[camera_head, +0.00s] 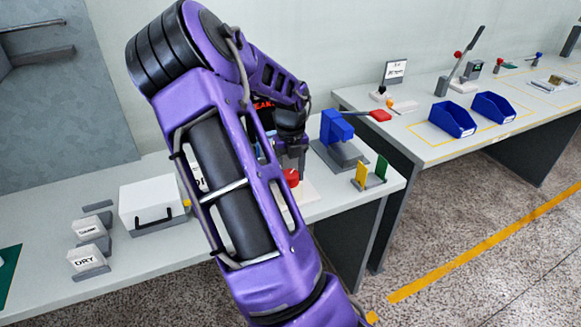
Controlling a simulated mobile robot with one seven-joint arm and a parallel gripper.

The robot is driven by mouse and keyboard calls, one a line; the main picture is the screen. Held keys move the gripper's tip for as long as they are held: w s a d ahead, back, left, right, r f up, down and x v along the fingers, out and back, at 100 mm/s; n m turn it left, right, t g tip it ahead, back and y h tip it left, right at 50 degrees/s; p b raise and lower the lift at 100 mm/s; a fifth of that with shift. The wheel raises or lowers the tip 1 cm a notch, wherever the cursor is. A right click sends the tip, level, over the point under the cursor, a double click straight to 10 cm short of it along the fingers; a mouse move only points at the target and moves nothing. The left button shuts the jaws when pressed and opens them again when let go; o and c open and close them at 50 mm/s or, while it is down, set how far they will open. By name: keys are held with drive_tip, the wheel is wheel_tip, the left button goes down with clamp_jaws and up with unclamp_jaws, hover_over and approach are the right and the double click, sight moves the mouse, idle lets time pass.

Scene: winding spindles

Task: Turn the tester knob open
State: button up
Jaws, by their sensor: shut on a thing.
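The tester stands on the near table, mostly hidden behind my purple arm. Its dark display (264,104) shows part of a red word, which looks like "LEAK". A red knob (291,177) sits low on the tester's pale base (306,192). My gripper (291,170) points down at the red knob, with its fingers at the knob and shut on it. The fingertips are small and partly hidden by the arm, so the knob's angle cannot be told.
A blue press with a red handle (342,135) stands close right of my gripper. Yellow and green plates (371,172) stand nearer the table's right end. A white box (152,204) and a "DRY" block (88,262) are at left. Blue bins (452,119) sit on the far table.

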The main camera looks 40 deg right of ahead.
drive_tip(key=n+p, duration=0.2)
drive_tip(key=n, duration=0.3)
drive_tip(key=shift+r+n, duration=0.1)
drive_tip(key=shift+n, duration=0.2)
drive_tip(key=n, duration=1.1)
drive_tip(key=shift+n, duration=0.4)
drive_tip(key=n+b, duration=0.1)
drive_tip(key=n, duration=0.5)
drive_tip(key=n+b, duration=0.1)
drive_tip(key=n, duration=0.5)
drive_tip(key=shift+n, duration=0.3)
drive_tip(key=n, duration=0.5)
drive_tip(key=shift+n+b, duration=0.3)
drive_tip(key=shift+b, duration=0.05)
drive_tip(key=n, duration=0.5)
drive_tip(key=n+p, duration=0.1)
drive_tip(key=n, duration=0.4)
drive_tip(key=shift+n, duration=0.4)
